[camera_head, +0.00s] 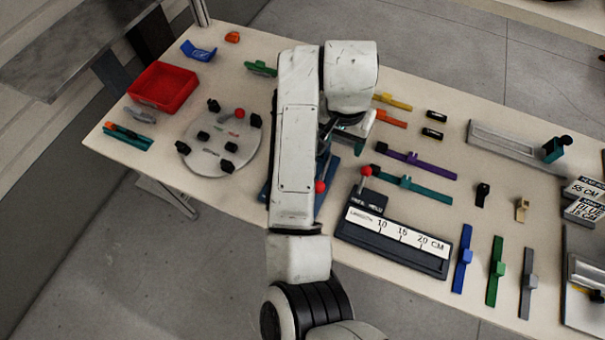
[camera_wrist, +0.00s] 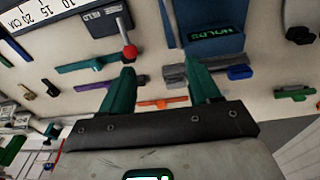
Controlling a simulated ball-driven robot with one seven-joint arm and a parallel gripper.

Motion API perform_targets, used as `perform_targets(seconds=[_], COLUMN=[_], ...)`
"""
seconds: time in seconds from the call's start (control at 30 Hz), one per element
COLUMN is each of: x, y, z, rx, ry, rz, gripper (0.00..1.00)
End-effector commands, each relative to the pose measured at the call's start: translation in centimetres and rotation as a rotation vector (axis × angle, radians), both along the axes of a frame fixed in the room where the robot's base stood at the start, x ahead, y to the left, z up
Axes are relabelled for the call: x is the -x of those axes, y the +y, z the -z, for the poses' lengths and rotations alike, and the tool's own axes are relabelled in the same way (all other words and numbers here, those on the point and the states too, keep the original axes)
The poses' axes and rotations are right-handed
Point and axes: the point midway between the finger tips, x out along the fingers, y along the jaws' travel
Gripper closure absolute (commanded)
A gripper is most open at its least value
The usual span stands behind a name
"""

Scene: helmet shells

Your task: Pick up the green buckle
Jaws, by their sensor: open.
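A small green piece that looks like a buckle (camera_head: 261,69) lies near the table's back edge, left of my upper arm. A matching green piece shows at the right of the wrist view (camera_wrist: 295,93). A green strap with a raised green block (camera_head: 496,270) lies at the front right, between a blue and a dark grey strap. I cannot tell which of the two greens is the named buckle. My gripper (camera_wrist: 161,82) has its two teal fingers apart, with nothing held between them. It is above the mid-table, apart from both green pieces. In the head view my arm mostly hides it.
A red-knobbed length gauge (camera_head: 395,240) and a blue box (camera_wrist: 210,28) stand near the gripper. Purple (camera_head: 415,163) and orange (camera_head: 386,118) straps lie close by. A round grey fixture (camera_head: 222,140) and a red tray (camera_head: 163,87) are at left.

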Motion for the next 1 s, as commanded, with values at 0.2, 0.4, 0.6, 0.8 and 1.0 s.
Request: perform_targets(seconds=[0.2,0.4,0.6,0.8,1.0], x=[1.5,2.0,2.0,2.1,2.8], y=[8.3,9.4,9.4,9.4,9.4], z=[-1.1,0.1,3.1,4.4,6.6], rx=[-0.070,-0.075,-0.077,-0.076,-0.076], ry=[0.079,0.095,0.094,0.092,0.094], rz=[-0.034,-0.039,-0.041,-0.040,-0.040], gripper=[0.38,0.38,0.38,0.38,0.38])
